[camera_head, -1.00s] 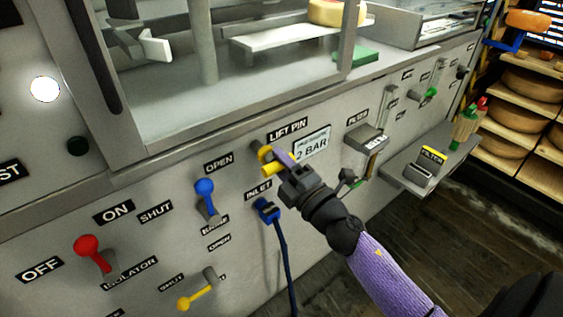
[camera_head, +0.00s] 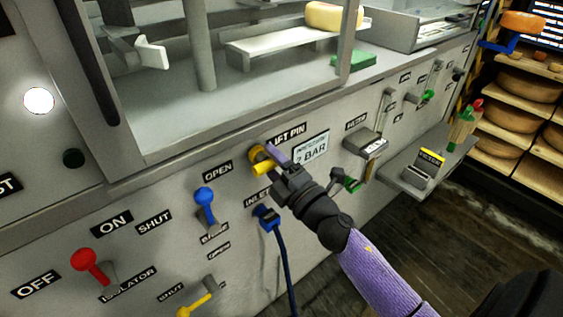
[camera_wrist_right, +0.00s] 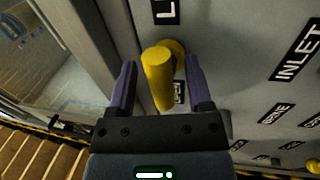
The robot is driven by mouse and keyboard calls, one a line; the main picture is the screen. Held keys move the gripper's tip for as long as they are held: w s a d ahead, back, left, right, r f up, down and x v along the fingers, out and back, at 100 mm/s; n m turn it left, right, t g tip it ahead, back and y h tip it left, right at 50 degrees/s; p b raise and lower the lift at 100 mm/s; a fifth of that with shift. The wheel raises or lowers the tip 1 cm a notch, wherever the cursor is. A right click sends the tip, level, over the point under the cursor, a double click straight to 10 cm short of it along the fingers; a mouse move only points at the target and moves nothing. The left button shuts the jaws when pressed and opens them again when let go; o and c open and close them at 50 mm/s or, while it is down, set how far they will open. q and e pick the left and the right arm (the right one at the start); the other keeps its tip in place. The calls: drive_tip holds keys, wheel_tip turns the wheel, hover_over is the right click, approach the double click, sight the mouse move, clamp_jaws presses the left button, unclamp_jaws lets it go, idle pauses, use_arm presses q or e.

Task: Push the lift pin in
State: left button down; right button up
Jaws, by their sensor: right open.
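The lift pin, with a yellow bar handle (camera_head: 262,168) on a round yellow collar, sits on the grey panel just below the LIFT PIN label (camera_head: 286,136). In the right wrist view its yellow handle (camera_wrist_right: 158,80) stands between the two purple fingers, with the collar behind it against the panel. My right gripper (camera_head: 269,161) is open at the pin, one finger on each side. In the right wrist view the open gripper (camera_wrist_right: 160,75) shows gaps beside the handle. The gripper partly hides the pin in the head view. My left gripper is out of view.
A blue lever (camera_head: 205,200) is left of the pin, and a blue inlet plug (camera_head: 266,216) with a hanging hose is just below. A 2 BAR plate (camera_head: 312,147) is to the right. A filter tray (camera_head: 420,174) juts out farther right. A cabinet ledge (camera_head: 190,150) overhangs above.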

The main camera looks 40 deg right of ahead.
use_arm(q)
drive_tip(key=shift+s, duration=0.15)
use_arm(e)
drive_tip(key=v, duration=0.9)
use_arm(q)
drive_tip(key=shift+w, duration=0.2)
use_arm(e)
drive_tip(key=shift+s, duration=0.1)
drive_tip(key=s+f+m+g+h+p, duration=0.25)
drive_tip(key=f+m+g, duration=0.45)
drive_tip(key=f, duration=0.9)
drive_tip(key=s+a+f+m+g+p, duration=0.3)
drive_tip(key=s+f+m+g, duration=0.25)
drive_tip(key=s+f, duration=0.75)
use_arm(q)
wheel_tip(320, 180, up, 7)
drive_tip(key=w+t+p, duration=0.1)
drive_tip(key=p, duration=0.1)
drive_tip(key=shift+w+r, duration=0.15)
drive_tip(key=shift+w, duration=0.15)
use_arm(e)
drive_tip(key=s+f+m+g, duration=0.1)
drive_tip(key=s+g, duration=0.3)
drive_tip(key=s, duration=0.7)
drive_tip(key=s+a+f+m+g, duration=0.1)
drive_tip(key=s+f+g, duration=0.3)
drive_tip(key=s, duration=0.7)
drive_tip(key=shift+f+m, duration=0.25)
drive_tip(key=shift+m, duration=0.5)
